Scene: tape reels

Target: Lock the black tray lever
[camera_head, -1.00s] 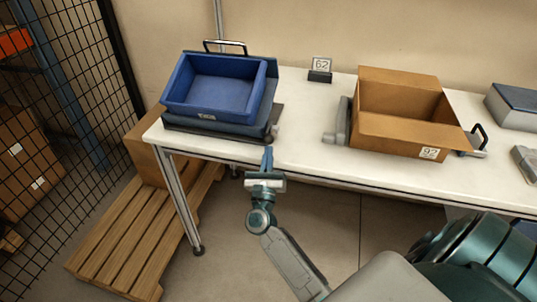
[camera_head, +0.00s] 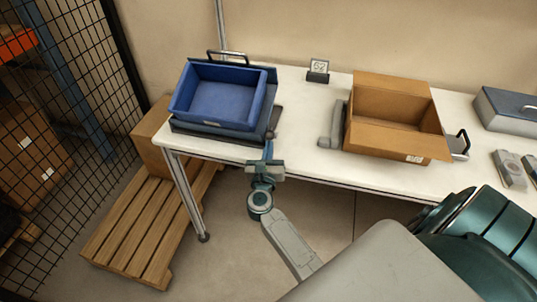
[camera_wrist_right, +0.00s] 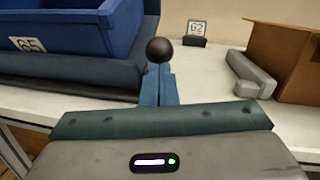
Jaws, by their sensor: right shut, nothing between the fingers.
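The black tray (camera_head: 185,127) sits at the left end of the white table, with a blue bin (camera_head: 222,98) on it and a handle at its back. The lever's black ball knob (camera_wrist_right: 160,50) shows in the right wrist view, straight beyond my fingertips. In the head view it is a small dark spot (camera_head: 271,134) at the tray's right front corner. My right gripper (camera_head: 268,148) is shut and empty at the table's front edge, its blue fingers (camera_wrist_right: 160,88) just in front of the knob. I cannot tell whether they touch. The lever's shaft is hidden. My left gripper is not in view.
A cardboard box (camera_head: 395,140) sits farther right, with a grey fixture (camera_head: 331,128) on its left side. A small number sign (camera_head: 318,72) stands at the back. The white table top (camera_head: 300,110) between tray and box is clear. A wooden pallet (camera_head: 135,240) lies on the floor at left.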

